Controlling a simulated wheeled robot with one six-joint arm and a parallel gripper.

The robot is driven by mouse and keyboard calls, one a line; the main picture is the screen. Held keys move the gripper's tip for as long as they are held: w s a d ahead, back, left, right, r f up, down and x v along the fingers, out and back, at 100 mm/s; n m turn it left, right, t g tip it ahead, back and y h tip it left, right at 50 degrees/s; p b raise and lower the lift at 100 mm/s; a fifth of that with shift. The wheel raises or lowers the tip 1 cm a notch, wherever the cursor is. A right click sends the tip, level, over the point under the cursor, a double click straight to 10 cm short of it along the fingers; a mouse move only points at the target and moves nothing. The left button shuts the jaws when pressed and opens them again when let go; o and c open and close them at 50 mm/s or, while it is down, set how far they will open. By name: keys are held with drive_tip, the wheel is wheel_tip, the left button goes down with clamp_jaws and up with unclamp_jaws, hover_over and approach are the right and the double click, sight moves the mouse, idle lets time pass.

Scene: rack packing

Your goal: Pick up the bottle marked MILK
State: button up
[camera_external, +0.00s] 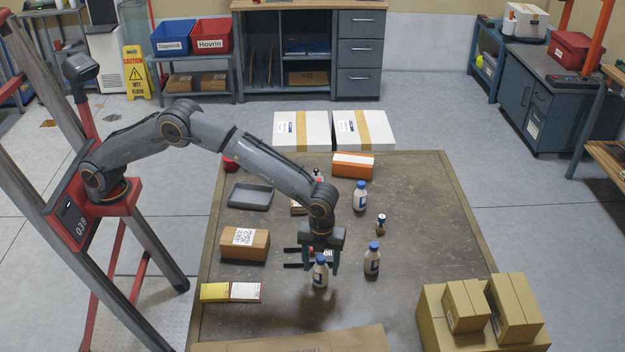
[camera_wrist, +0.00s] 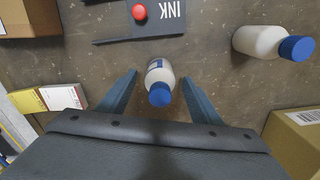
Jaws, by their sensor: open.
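A white bottle with a blue cap (camera_external: 320,275) is below my gripper (camera_external: 322,265) in the outside view. In the wrist view this bottle (camera_wrist: 160,75) shows between the two fingertips of my gripper (camera_wrist: 160,78), with a gap on each side. My gripper is open and points down. A second white bottle with a blue cap (camera_external: 372,262) stands just to the right, and it also shows in the wrist view (camera_wrist: 262,41). A third similar bottle (camera_external: 360,198) stands farther back. I cannot read MILK on any of them.
A dark piece lettered INK with a red knob (camera_wrist: 139,12) lies beside the near bottle. A small brown bottle (camera_external: 381,225), a brown box (camera_external: 245,246), a grey tray (camera_external: 250,196) and an orange box (camera_external: 352,166) are around.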

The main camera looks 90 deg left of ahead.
drive_tip(key=shift+f, duration=0.85)
drive_tip(key=shift+r, duration=0.1)
drive_tip(key=c, duration=1.2)
